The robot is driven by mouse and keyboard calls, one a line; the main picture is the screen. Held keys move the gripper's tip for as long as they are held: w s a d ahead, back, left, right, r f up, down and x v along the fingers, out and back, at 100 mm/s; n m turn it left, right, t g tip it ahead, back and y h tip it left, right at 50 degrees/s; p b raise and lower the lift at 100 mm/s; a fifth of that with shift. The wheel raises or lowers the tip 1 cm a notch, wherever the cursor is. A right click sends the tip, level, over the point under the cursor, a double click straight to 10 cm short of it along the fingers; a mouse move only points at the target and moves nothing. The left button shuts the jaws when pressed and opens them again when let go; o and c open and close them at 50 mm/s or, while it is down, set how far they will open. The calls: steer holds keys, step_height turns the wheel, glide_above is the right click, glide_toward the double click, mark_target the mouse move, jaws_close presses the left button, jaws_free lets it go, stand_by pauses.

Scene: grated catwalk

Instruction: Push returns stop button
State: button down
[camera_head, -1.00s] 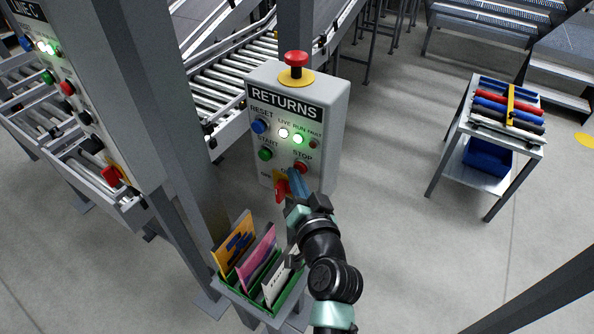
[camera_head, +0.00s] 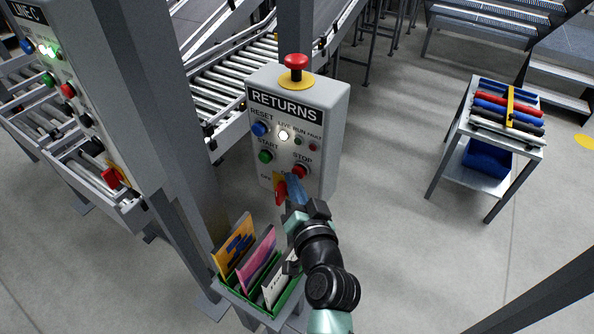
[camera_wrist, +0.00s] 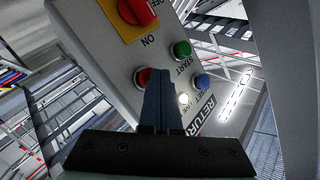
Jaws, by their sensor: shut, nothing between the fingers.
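The grey RETURNS panel (camera_head: 326,130) carries a red STOP button (camera_head: 300,171) at its lower right, below the RUN and FAULT lamps. My gripper (camera_head: 293,181) is shut and empty, with its blue fingertips just below the STOP button in the head view. In the wrist view the STOP button (camera_wrist: 142,77) shows beside my fingers (camera_wrist: 159,75), which partly cover it; whether they touch cannot be told. The LIVE lamp (camera_head: 284,135) glows white. The RUN lamp (camera_head: 299,141) is dark.
A red rotary switch (camera_head: 280,191) on a yellow plate sits close beside my fingers. A red mushroom button (camera_head: 296,62) tops the panel. A green START button (camera_head: 265,156) and blue RESET button (camera_head: 259,129) are at left. A folder bin (camera_head: 258,301) stands below.

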steer(key=shift+s+a, duration=0.35)
steer(key=shift+s, duration=0.1)
steer(key=shift+s+a+p, duration=0.65)
steer(key=shift+s+a, duration=0.1)
steer(key=shift+s, duration=0.3)
steer(key=shift+s+a+p, duration=0.65)
steer(key=shift+s+a, duration=0.05)
steer(key=shift+s, duration=0.3)
step_height(320, 180, up, 27)
steer(key=w+a+n+t+b, duration=0.1)
steer(key=w+n+t+b, duration=0.1)
steer(key=n+t, duration=0.25)
steer(key=s+r+t+h, duration=0.1)
steer(key=s+r+t, duration=0.2)
steer(key=s+r, duration=0.4)
steer(key=s+d+r+n+t+h+b, duration=0.1)
steer(key=s+r+t, duration=0.2)
steer(key=s+r, duration=0.4)
step_height(320, 180, up, 9)
steer(key=shift+s+d+f+t+h, duration=0.15)
steer(key=shift+s+d+t+h, duration=0.05)
steer(key=shift+t+h, duration=0.15)
